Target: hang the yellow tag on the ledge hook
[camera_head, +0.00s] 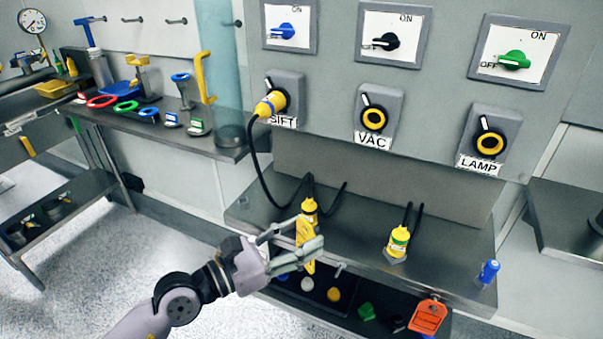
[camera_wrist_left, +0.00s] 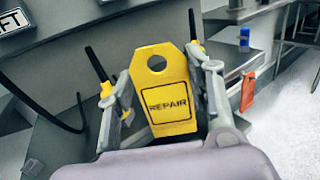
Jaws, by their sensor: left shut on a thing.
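The yellow tag (camera_head: 304,232) is held edge-on between the fingers of my left gripper (camera_head: 310,242), over the front of the grey ledge (camera_head: 445,252). In the left wrist view the tag (camera_wrist_left: 172,82) is upright, with a round hole at its top and the word REPAIR facing the camera. The fingers of my left gripper (camera_wrist_left: 158,88) close on its two sides. A small grey peg (camera_head: 340,268) shows at the ledge's front edge, just right of the fingers; I cannot tell whether it is the ledge hook. My right gripper is out of view.
An orange tag (camera_head: 428,316) hangs at the ledge's front, right of my gripper, near a blue-topped item (camera_head: 488,271). Yellow plugs (camera_head: 398,241) with black cables stand on the ledge. A dark lower shelf (camera_head: 385,318) holds small coloured items. The switch panel (camera_head: 430,105) rises behind.

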